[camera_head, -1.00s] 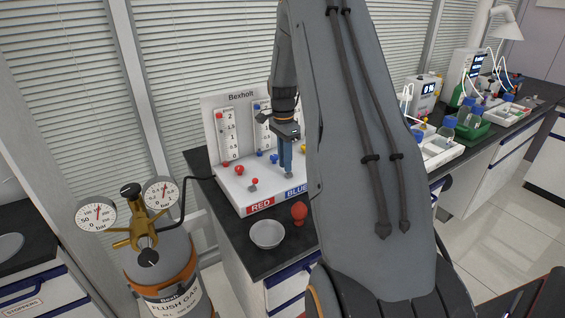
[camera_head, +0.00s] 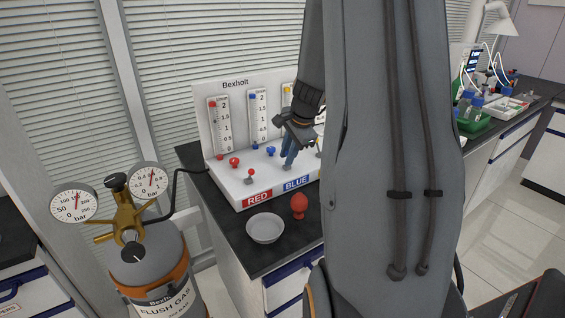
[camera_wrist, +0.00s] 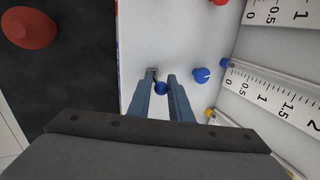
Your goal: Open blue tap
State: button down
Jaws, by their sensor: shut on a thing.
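The blue tap (camera_wrist: 161,88) is a small blue ball-ended handle on the white panel base, above the blue label (camera_head: 296,183). In the wrist view it sits between my two blue finger pads. My gripper (camera_wrist: 162,77) is shut on it. In the head view my gripper (camera_head: 288,159) leans over the base, and its fingers hide most of the blue tap. A separate round blue knob (camera_wrist: 201,75) with a white mark is just right of the fingers in the wrist view; it also shows in the head view (camera_head: 270,151).
The red tap (camera_head: 251,171) stands left of my gripper, near the red label (camera_head: 257,198). Upright flow tubes (camera_head: 257,117) rise behind. A grey bowl (camera_head: 265,228) and a red bulb (camera_head: 299,206) stand in front. A gas cylinder (camera_head: 150,270) with gauges stands at left.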

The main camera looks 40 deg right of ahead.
jog(key=shift+s+d+f+t+h+b, duration=0.2)
jog(key=shift+t+b, duration=0.6)
jog(key=shift+b, duration=2.6)
jog(key=shift+s+a+t+b, duration=0.1)
jog(key=shift+s+t+b, duration=0.45)
jog(key=shift+b, duration=2.8)
jog(key=shift+d+f+t+h+b, duration=0.15)
jog(key=shift+t+b, duration=0.9)
jog(key=shift+b, duration=2.35)
jog(key=shift+s+b, duration=0.1)
jog(key=shift+b, duration=0.9)
jog(key=shift+s+a+r+t+b, duration=0.15)
jog(key=shift+t+b, duration=0.45)
jog(key=shift+b, duration=0.95)
jog(key=c, duration=1.5)
grip_release()
jog(key=shift+c, duration=0.2)
jog(key=shift+f, duration=0.2)
jog(key=shift+s+a+r, duration=0.1)
jog(key=shift+s, duration=0.05)
